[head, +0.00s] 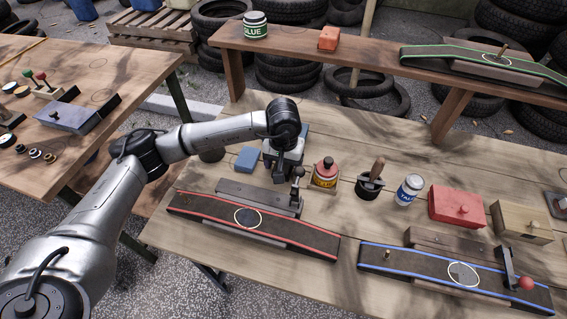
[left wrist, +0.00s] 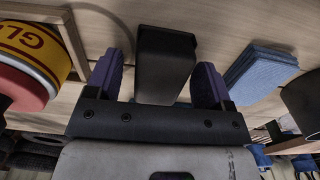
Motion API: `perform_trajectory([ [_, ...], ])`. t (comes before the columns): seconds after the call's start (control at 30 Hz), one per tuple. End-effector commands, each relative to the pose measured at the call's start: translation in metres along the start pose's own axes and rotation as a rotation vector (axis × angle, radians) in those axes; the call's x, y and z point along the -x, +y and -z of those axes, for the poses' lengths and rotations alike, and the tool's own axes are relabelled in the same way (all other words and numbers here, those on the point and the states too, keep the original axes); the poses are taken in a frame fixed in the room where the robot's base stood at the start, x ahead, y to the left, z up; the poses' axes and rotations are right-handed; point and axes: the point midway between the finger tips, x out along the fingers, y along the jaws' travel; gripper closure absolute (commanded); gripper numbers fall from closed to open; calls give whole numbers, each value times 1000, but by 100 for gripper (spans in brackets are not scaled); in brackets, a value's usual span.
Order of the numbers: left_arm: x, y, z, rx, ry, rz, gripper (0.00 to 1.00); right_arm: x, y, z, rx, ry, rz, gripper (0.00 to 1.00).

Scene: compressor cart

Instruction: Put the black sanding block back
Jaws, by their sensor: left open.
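The black sanding block (left wrist: 166,62) shows in the left wrist view as a dark, tapering block between the two purple-padded fingers of my left gripper (left wrist: 161,82). The jaws are open, with a narrow gap or near contact at each side of the block; I cannot tell whether the pads touch it. In the head view my left gripper (head: 283,160) points down at the table behind the red-edged belt, and the arm and hand hide the block there. My right gripper is not in view.
The red-edged belt (head: 250,219) lies in front. A raised shelf (head: 300,58) spans the back.

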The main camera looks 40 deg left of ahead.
Motion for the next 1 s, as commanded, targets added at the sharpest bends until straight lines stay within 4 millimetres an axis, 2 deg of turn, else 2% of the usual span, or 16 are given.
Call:
perform_trajectory([
  [0.13,1,0,0,0,0,0,25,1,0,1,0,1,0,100],
  [0.27,12,0,0,0,2,0,25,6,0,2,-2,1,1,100],
  [0.7,91,0,0,0,3,-1,25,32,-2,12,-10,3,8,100],
  [1.0,120,0,0,0,1,-1,25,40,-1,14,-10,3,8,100],
])
